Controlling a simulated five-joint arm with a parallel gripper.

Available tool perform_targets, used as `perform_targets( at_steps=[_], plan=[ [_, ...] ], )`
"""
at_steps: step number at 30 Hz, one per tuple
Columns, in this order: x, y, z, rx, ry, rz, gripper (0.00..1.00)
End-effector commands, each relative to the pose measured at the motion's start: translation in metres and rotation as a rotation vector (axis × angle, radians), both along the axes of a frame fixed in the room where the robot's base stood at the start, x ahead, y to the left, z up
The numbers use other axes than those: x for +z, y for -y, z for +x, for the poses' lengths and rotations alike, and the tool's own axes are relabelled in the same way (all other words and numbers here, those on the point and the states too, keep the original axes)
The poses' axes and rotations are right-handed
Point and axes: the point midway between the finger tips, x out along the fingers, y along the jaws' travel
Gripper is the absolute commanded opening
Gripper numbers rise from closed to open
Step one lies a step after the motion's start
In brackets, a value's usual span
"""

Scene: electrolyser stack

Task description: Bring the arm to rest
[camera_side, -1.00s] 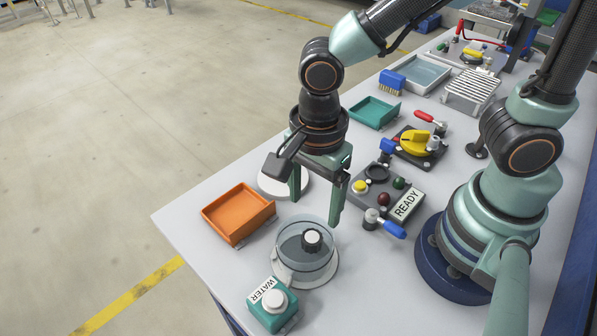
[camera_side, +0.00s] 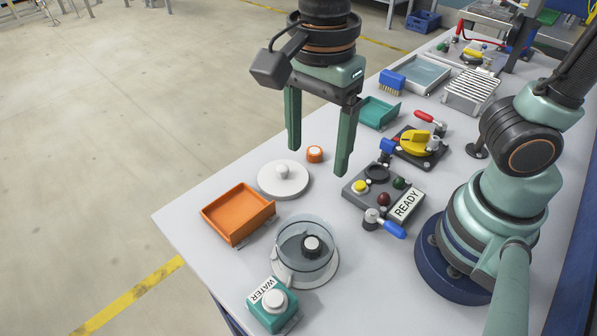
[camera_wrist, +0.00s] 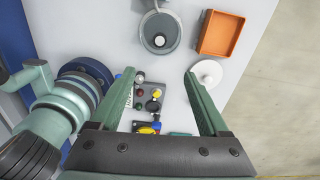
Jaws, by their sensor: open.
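My gripper (camera_side: 318,160) is open and empty, with its two green fingers pointing down. It hangs above the table (camera_side: 190,187), over the area behind the white round lid (camera_side: 283,178) and left of the READY panel (camera_side: 383,192). Nothing is between the fingers. In the wrist view my gripper (camera_wrist: 160,80) also shows spread wide, with the panel (camera_wrist: 148,98) below between the fingers and the white lid (camera_wrist: 206,72) by the right fingertip.
An orange cap (camera_side: 314,154) lies behind the lid.

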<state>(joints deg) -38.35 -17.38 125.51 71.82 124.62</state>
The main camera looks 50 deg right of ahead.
Motion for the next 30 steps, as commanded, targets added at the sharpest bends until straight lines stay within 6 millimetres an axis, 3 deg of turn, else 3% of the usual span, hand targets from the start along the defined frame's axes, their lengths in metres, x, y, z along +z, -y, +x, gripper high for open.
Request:
perform_targets(
  at_steps=[4, 16, 30],
  plan=[
    [0.009, 0.0, 0.0, 0.0, 0.0, 0.0, 0.79],
    [0.011, 0.007, 0.005, 0.057, 0.018, 0.012, 0.79],
    [0.014, 0.086, 0.048, 0.747, 0.261, -0.015, 0.79]
  ],
)
